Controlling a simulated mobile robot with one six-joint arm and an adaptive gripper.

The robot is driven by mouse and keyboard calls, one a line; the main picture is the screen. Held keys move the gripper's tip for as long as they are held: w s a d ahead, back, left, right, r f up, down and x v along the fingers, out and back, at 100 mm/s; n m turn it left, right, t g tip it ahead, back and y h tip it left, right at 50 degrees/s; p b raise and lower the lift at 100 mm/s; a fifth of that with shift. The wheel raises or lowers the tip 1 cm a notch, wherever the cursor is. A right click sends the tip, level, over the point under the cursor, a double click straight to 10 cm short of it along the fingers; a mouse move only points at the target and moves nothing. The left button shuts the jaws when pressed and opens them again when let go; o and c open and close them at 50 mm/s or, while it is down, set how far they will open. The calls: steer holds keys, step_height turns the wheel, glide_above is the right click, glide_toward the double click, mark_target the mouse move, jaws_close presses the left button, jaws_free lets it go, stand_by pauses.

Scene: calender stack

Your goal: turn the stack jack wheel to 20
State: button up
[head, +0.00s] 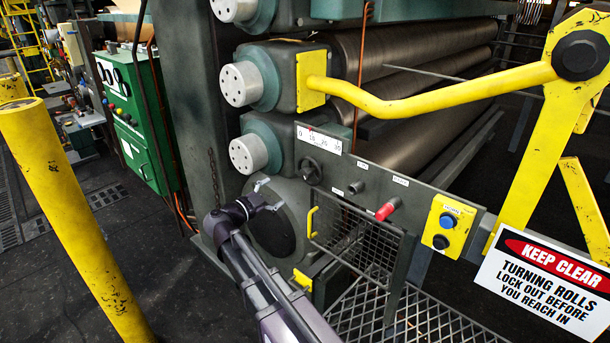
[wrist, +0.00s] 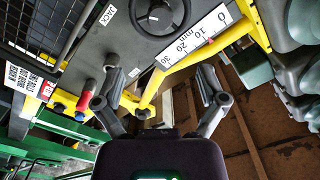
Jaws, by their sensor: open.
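The stack jack wheel (head: 309,170) is a small dark handwheel on the grey machine panel, below the white scale (head: 319,138) marked 0, 10, 20, 30. A small red mark shows at the scale's top edge near 10; its exact reading is too small to tell. In the wrist view the wheel (wrist: 160,14) is cut by the top edge, with the scale (wrist: 192,38) beside it. My gripper (head: 270,195) is open and empty, left of and below the wheel, apart from it. Its spread fingers show in the wrist view (wrist: 160,78).
A red-handled lever (head: 386,211) and a yellow button box (head: 449,223) sit right of the wheel. A yellow handle (head: 311,222) and mesh guard (head: 355,240) are below it. A yellow bar (head: 430,100) crosses above. A yellow post (head: 70,210) stands at left.

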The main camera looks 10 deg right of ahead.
mark_target(304, 175)
steer(key=x, duration=1.3)
steer(key=shift+w+d, duration=0.2)
steer(key=shift+d, duration=0.05)
steer(key=shift+c, duration=0.2)
steer(key=c, duration=1.1)
